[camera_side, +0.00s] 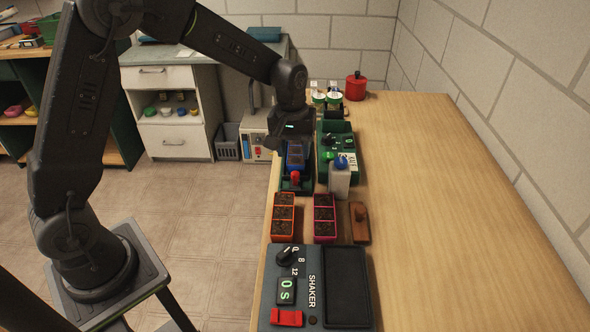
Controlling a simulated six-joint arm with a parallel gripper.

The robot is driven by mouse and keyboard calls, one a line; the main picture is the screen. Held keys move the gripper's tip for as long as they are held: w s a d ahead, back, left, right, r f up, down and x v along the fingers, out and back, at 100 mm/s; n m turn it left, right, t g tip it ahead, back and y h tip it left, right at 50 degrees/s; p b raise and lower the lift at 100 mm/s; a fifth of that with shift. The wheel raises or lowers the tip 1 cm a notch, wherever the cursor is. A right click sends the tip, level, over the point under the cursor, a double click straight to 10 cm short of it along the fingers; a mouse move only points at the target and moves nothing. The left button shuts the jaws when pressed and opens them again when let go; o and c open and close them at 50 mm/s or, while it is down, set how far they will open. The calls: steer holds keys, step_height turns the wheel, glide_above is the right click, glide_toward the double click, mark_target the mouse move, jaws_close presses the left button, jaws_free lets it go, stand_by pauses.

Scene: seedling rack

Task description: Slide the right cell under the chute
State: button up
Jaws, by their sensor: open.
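My gripper (291,142) is at the far left part of the bench, pointing down over a blue cell tray (295,158). It is open; its fingertips are dark and small here, and I cannot tell whether they touch the blue tray. The blue tray sits on a dark green base (297,184) with a red knob (295,176) at its near end. An orange-rimmed cell tray (283,214) and a magenta-rimmed cell tray (324,217) stand side by side nearer the camera, both with dark soil in their cells. I cannot make out a chute; my gripper covers part of that area.
A white bottle with a blue cap (340,180) stands right of the base, before a green machine (337,140). A brown block with a knob (360,222) lies beside the magenta tray. The shaker (310,285) fills the near end. A red pot (355,87) stands behind. The bench's right side is clear.

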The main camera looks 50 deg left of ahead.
mark_target(295, 173)
step_height(295, 173, down, 7)
steer(key=shift+w+d+r, duration=0.1)
steer(key=shift+d+r, duration=0.05)
jaws_close()
stand_by(0.5)
